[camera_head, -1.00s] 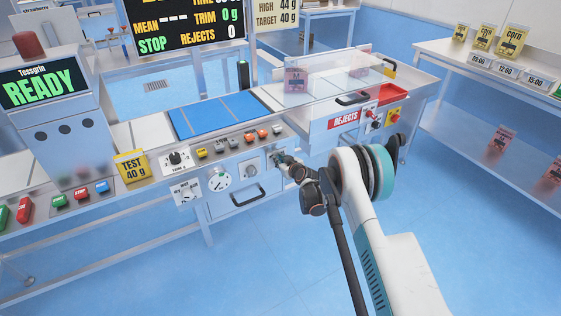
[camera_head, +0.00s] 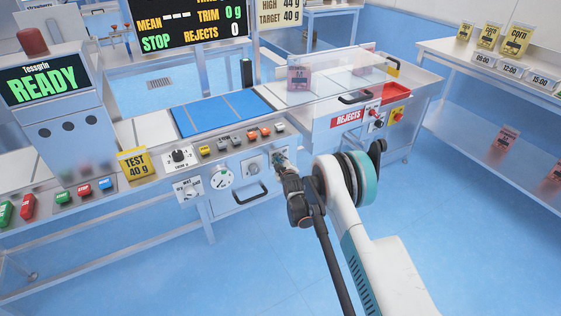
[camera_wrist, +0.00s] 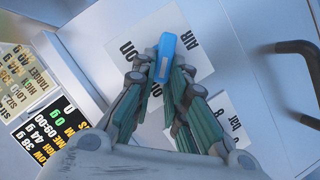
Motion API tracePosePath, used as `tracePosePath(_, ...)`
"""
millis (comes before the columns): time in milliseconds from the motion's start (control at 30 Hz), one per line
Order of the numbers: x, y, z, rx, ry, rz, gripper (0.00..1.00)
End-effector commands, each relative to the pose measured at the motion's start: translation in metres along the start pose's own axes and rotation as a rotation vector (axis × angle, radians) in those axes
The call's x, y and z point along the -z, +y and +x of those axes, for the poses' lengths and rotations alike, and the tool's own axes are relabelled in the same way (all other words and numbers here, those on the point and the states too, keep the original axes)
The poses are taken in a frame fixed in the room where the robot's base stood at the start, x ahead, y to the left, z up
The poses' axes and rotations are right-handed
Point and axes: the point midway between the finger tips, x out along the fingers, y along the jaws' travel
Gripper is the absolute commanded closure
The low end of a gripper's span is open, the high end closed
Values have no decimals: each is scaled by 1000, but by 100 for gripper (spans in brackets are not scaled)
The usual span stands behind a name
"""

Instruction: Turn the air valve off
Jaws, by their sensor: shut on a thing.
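The air valve's blue lever handle (camera_wrist: 167,52) shows in the wrist view, over a white plate (camera_wrist: 192,66) printed "AIR". The handle runs nearly upright in that picture, leaning slightly. In the head view my gripper (camera_head: 280,158) is at the front panel right of the pressure gauge (camera_head: 222,178) and hides most of the valve.
A drawer-like handle (camera_head: 250,194) sits below the panel; a dark handle (camera_wrist: 300,62) shows at the wrist view's right. A round knob (camera_head: 252,168) is left of my gripper. The floor in front is clear.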

Motion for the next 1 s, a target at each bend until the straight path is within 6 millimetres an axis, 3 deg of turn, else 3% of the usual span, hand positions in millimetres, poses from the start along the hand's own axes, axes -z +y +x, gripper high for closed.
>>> tracePosePath(467,-1,-1,0,-6,-1,-18,100)
tracePosePath(500,-1,-1,0,-6,-1,-18,82)
tracePosePath(567,-1,-1,0,-6,-1,-18,69)
tracePosePath(1000,0,-1,-6,-6,-1,-16,67)
